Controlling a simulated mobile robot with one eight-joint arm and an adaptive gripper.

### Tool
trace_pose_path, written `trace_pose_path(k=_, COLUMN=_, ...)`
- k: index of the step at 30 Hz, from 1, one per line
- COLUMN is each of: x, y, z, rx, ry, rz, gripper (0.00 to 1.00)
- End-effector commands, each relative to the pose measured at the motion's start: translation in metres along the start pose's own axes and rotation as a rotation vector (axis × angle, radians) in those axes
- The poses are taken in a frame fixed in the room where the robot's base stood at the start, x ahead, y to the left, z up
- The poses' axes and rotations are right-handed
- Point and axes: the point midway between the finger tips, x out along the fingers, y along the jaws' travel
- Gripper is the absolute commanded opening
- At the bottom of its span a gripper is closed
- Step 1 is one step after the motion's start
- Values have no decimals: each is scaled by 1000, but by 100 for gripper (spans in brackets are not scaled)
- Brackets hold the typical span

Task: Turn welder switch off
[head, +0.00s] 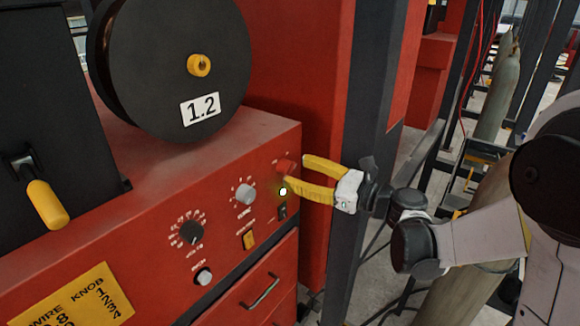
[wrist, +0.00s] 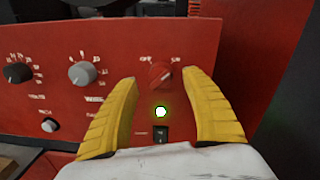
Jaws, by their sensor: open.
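The welder's red front panel (head: 215,215) carries a red rotary switch (wrist: 160,74) with an "OFF" label at its upper left and another label at its upper right. In the head view the red switch (head: 285,167) sits near the panel's right edge. Below it a green-yellow lamp (wrist: 161,112) glows, also lit in the head view (head: 283,191). My gripper (wrist: 168,85) has yellow fingers, spread open. In the wrist view the fingers stand left and right of the red switch, and nothing is held. In the head view my gripper (head: 303,175) is at the panel's right end. Contact cannot be told.
A small black rocker (wrist: 160,135) is under the lamp. A wire spool (head: 140,75) stands above. A dark post (head: 365,150) rises behind my gripper.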

Motion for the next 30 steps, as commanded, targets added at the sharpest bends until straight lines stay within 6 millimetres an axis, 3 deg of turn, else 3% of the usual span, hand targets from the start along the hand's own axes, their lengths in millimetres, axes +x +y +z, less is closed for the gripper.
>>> trace_pose_path(k=6, x=26, y=0, z=0, rx=-1, ry=0, rz=0, gripper=56)
trace_pose_path(k=16, x=31, y=0, z=0, rx=-1, ry=1, rz=0, gripper=56)
trace_pose_path(k=17, x=31, y=0, z=0, rx=-1, ry=1, rz=0, gripper=51)
trace_pose_path(k=21, x=31, y=0, z=0, rx=-1, ry=1, rz=0, gripper=8)
trace_pose_path(k=22, x=30, y=0, z=0, rx=-1, ry=1, rz=0, gripper=2)
trace_pose_path(k=30, x=30, y=0, z=0, rx=-6, ry=1, rz=0, gripper=2)
